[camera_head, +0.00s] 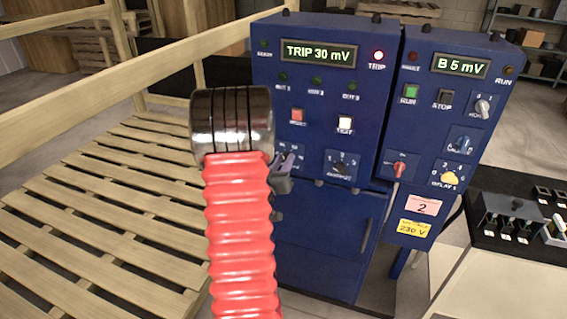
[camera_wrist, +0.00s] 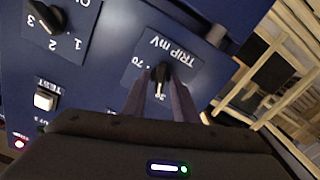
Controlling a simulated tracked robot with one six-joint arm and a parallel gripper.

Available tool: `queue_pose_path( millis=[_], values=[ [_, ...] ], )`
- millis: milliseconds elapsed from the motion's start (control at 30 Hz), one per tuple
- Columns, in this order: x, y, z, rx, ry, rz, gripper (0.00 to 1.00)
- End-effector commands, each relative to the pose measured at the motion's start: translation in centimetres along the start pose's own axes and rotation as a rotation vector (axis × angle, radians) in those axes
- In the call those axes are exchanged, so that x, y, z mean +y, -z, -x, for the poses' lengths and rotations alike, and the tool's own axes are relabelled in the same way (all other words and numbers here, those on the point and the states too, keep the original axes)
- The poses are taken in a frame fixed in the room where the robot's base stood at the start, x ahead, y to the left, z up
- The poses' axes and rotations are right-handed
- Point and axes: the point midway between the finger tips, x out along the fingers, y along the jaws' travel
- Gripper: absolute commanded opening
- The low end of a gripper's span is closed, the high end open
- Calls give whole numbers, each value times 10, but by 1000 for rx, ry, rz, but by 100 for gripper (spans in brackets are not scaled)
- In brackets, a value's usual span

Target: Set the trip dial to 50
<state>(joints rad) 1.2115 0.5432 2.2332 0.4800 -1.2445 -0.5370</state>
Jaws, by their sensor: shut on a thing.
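The trip dial (camera_wrist: 161,73) is a small black knob on a blue plate marked TRIP mV, upside down in the wrist view. The number 70 shows at its left and 30 just below it. My gripper (camera_wrist: 161,88) has its two fingers closed around the knob. In the head view my gripper (camera_head: 284,165) is at the lower left of the blue detector panel, and my arm hides most of the dial there. The display (camera_head: 318,53) reads TRIP 30 mV.
A red TRIP lamp (camera_head: 378,55) is lit. A white TEST button (camera_head: 345,122) and another rotary knob (camera_head: 341,166) are close to the dial. A second blue box (camera_head: 425,150) stands at the right. A wooden pallet (camera_head: 90,215) lies at the left.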

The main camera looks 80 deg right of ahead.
Motion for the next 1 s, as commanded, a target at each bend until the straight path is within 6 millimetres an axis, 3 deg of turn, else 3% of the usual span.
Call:
queue_pose_path(
  millis=[700, 1000],
  values=[
    [1, -2, 1, -3, 4, -630, 4],
    [2, -3, 1, -4, 3, -824, 4]
  ],
)
